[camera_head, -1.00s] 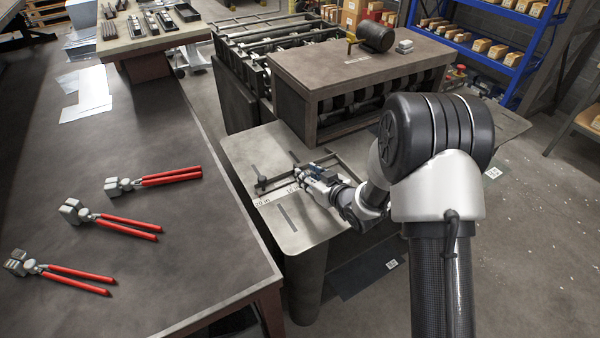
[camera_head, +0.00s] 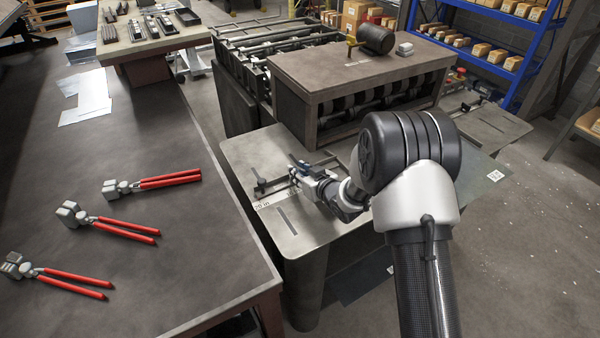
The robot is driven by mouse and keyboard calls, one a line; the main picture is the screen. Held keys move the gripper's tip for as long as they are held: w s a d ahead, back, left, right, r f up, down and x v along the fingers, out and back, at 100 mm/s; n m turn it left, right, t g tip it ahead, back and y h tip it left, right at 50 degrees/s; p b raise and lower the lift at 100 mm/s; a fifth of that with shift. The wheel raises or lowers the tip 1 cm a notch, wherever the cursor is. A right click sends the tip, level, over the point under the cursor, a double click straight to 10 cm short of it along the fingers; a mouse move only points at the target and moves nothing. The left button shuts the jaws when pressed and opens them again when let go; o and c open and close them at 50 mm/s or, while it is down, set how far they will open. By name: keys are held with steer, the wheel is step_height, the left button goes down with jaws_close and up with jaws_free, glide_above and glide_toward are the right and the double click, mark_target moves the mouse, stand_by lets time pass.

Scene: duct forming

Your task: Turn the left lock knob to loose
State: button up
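The forming machine's metal infeed table (camera_head: 310,230) carries a dark guide bar with slots and a printed size scale (camera_head: 266,204) near its left edge. A small upright dark knob (camera_head: 256,172) stands at the left end of the guide bar; I cannot read whether it is tight or loose. My gripper (camera_head: 294,172) is at the guide, right of this knob and apart from it. My wrist and the small picture size hide its fingers, so I cannot tell whether they are open or touching anything. The part of the guide behind my arm is hidden.
A dark workbench (camera_head: 110,260) on the left holds several red-handled hand tools (camera_head: 115,225). The machine's brown-topped housing (camera_head: 350,68) rises behind the infeed table, with a black cylinder (camera_head: 376,38) on top. Blue shelving (camera_head: 480,50) stands at the back right.

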jaws_close()
steer(key=shift+w+d+r+n+g+y+p, duration=0.1)
steer(key=shift+n+g+y+p, duration=0.15)
steer(key=shift+n+y+p, duration=0.2)
steer(key=shift+w+d+r+n+g+y+p, duration=0.1)
steer(key=shift+n+g+y+p, duration=0.15)
steer(key=shift+n+y+p, duration=0.15)
steer(key=shift+f+n+g+y+p, duration=0.1)
steer(key=shift+n+g+y+p, duration=0.45)
steer(key=shift+n+g, duration=0.1)
steer(key=shift+o, duration=2.2)
jaws_free()
steer(key=shift+s, duration=0.1)
steer(key=shift+a+f+b, duration=0.1)
steer(key=shift+b, duration=0.25)
